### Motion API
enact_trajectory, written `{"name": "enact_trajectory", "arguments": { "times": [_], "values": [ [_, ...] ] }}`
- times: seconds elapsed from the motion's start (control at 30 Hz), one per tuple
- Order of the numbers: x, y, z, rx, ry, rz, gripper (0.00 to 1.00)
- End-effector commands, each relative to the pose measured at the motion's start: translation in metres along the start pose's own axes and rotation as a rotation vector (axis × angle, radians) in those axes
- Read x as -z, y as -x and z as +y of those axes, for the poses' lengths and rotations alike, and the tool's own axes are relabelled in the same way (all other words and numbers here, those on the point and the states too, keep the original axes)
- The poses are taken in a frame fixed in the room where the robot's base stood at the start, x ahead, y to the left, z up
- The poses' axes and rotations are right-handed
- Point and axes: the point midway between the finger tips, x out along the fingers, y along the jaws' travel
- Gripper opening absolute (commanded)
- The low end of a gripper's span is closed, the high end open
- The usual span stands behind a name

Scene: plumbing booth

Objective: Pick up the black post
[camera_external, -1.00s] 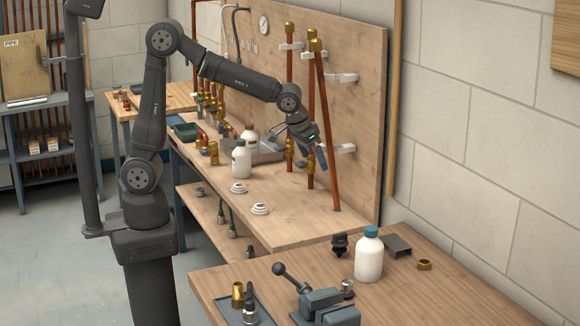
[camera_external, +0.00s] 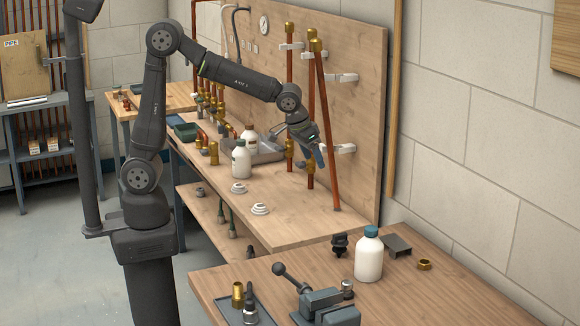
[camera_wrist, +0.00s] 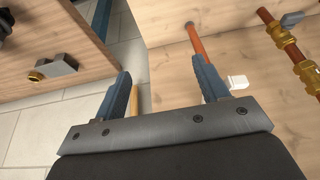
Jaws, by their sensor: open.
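A small black post-like piece (camera_external: 339,244) stands upright on the front wooden table, left of a white bottle with a blue cap. A dark piece (camera_wrist: 5,24) at the upper left edge of the wrist view may be the same one; it is cut off, so I cannot tell. My gripper (camera_external: 313,160) is in front of the pegboard-like wooden panel, well above and behind the black piece, by the copper pipes. In the wrist view my gripper (camera_wrist: 162,76) has its two blue fingers spread apart with nothing held between them.
The white bottle (camera_external: 369,255), grey bracket (camera_external: 397,246) and brass nut (camera_external: 424,264) are close to the black piece. A clamp (camera_external: 325,304) and a small tray (camera_external: 252,312) stand nearer the front. A leaning copper pipe (camera_external: 326,130) is beside my gripper.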

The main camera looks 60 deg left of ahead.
Motion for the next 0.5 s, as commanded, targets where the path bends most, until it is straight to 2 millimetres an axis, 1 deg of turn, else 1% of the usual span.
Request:
{"name": "enact_trajectory", "arguments": {
  "times": [0.23, 0.33, 0.37, 0.43, 0.47, 0.5],
  "values": [
    [0.0, 0.0, 0.0, 0.0, 0.0, 0.0, 0.64],
    [0.001, 0.0, 0.006, -0.002, -0.027, -0.007, 0.64],
    [0.002, 0.0, 0.01, -0.003, -0.049, -0.012, 0.64],
    [0.004, 0.001, 0.025, -0.009, -0.13, -0.031, 0.64],
    [0.005, 0.002, 0.035, -0.013, -0.179, -0.042, 0.64],
    [0.006, 0.003, 0.049, -0.02, -0.255, -0.06, 0.64]
  ]
}}
